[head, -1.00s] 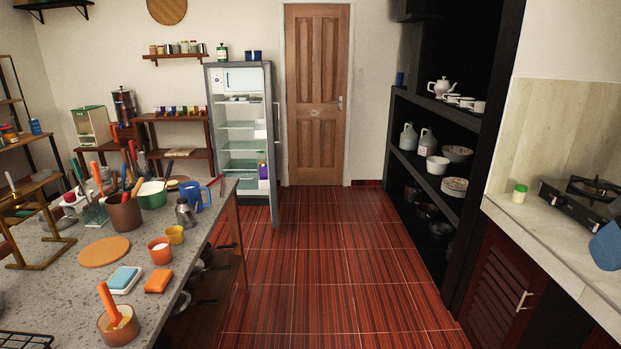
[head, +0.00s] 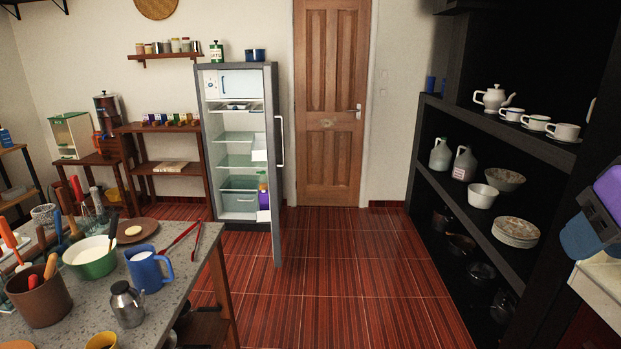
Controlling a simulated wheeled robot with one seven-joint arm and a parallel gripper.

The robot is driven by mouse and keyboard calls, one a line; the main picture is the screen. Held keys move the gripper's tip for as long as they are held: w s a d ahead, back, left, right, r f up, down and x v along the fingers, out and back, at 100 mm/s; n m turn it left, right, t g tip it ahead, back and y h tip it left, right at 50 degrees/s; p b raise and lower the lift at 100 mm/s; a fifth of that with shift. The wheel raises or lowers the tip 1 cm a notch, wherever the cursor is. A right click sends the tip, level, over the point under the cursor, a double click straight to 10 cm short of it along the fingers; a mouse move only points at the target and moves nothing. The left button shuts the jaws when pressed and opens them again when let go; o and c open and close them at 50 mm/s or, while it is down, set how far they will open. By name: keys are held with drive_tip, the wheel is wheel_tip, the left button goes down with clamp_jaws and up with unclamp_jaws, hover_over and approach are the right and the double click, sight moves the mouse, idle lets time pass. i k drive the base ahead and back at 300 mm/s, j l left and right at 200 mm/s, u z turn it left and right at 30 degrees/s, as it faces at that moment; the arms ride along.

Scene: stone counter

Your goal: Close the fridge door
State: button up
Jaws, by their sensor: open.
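The grey fridge (head: 237,150) stands against the back wall, left of the wooden door, with its lit white inside and glass shelves showing. Its door (head: 275,170) stands wide open, hinged on the right side and swung out towards me, so I see it almost edge-on. A pale vertical handle (head: 281,141) shows on the door's right, outer face. My gripper's fingers are not visible; only a blue and purple part that seems to be my arm shows at the right edge.
A cluttered stone counter (head: 200,262) fills the lower left, with a blue mug (head: 149,270) near its far end. A black shelf unit (head: 440,185) with crockery lines the right. The red tiled floor (head: 330,270) between is clear up to the fridge.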

sight(265, 146)
drive_tip(key=i+z, duration=0.1)
drive_tip(key=i, duration=0.8)
drive_tip(key=i+j, duration=0.15)
drive_tip(key=i, duration=0.75)
drive_tip(key=i+l+z, duration=0.1)
drive_tip(key=i, duration=0.5)
drive_tip(key=i+l, duration=0.25)
drive_tip(key=i, duration=0.35)
drive_tip(key=u, duration=1.2)
drive_tip(key=i+l+u, duration=0.1)
drive_tip(key=i, duration=0.35)
drive_tip(key=i+l+u, duration=0.1)
drive_tip(key=i, duration=0.35)
drive_tip(key=l, duration=0.1)
